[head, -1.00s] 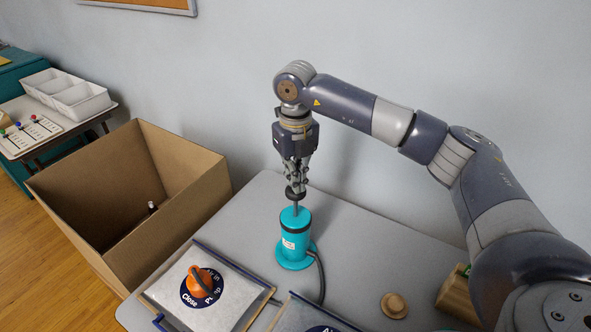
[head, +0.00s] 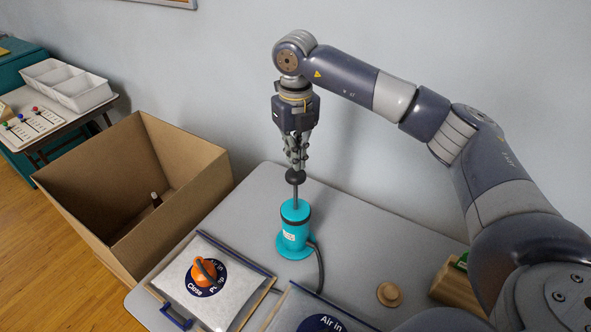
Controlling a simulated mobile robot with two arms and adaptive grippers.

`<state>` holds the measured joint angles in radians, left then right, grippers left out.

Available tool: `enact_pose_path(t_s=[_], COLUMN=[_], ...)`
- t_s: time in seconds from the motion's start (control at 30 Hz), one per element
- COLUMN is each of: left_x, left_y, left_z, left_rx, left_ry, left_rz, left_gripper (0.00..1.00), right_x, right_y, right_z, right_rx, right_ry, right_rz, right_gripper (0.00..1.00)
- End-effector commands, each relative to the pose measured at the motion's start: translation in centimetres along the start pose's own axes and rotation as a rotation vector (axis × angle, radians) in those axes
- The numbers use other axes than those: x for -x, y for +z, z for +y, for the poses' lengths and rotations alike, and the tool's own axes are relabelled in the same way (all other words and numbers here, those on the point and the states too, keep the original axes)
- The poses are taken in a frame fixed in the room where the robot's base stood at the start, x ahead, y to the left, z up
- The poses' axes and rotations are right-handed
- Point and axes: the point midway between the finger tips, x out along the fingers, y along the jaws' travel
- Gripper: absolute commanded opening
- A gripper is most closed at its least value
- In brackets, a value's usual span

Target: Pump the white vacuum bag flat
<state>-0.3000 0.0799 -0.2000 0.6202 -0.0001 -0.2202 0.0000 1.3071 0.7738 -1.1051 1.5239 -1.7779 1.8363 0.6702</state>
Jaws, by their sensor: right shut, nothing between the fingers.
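A white bag (head: 235,286) with dark blue edge strips lies at the front left of the table. On it is a round blue label reading "Air in", "Close" and "Pump", with an orange valve knob (head: 204,272) in the middle. A teal hand pump (head: 295,234) stands upright behind it, its dark rod partly out and topped by a black knob (head: 295,177). My right gripper (head: 296,168) is shut and points down at the top of this knob, touching or very close. The left gripper is out of view.
A second pale bag (head: 285,315) with an "Air in" label is cut off at the bottom. A dark hose (head: 321,270) runs from the pump. A wooden knob (head: 389,294) and a wooden block (head: 453,285) lie to the right. A large cardboard box (head: 196,203) stands at left.

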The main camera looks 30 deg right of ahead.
Motion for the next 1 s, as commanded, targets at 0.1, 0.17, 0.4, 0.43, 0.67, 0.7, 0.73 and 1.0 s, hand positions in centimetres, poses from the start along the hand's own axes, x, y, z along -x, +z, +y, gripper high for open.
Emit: enact_pose_path(t_s=[0.1, 0.17, 0.4, 0.43, 0.67, 0.7, 0.73, 1.0], left_x=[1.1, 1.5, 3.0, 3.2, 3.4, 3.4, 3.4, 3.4], left_y=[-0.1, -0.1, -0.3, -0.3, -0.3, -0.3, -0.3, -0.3], left_z=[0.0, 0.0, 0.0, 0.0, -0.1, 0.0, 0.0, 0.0], left_rx=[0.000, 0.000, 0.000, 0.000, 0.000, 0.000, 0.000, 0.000], left_ry=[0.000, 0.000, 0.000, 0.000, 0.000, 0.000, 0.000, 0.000], left_rz=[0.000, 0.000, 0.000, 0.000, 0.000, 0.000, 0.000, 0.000], left_gripper=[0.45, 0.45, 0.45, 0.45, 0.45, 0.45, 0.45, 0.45], right_x=[1.6, 2.2, 4.6, 4.9, 5.4, 5.4, 5.4, 5.4], right_y=[0.1, 0.1, 0.0, 0.0, 0.0, 0.0, 0.0, 0.0], right_z=[0.0, 0.0, 0.0, 0.0, 0.0, 0.0, 0.0, 0.0], right_rx=[0.000, 0.000, 0.000, 0.000, 0.000, 0.000, 0.000, 0.000], right_ry=[0.001, 0.001, 0.000, 0.000, 0.000, 0.000, 0.000, 0.000], right_rz=[-0.002, -0.002, -0.001, -0.001, 0.000, 0.000, -0.001, -0.001], right_gripper=[0.00, 0.00, 0.00, 0.00, 0.00, 0.00, 0.00, 0.00])
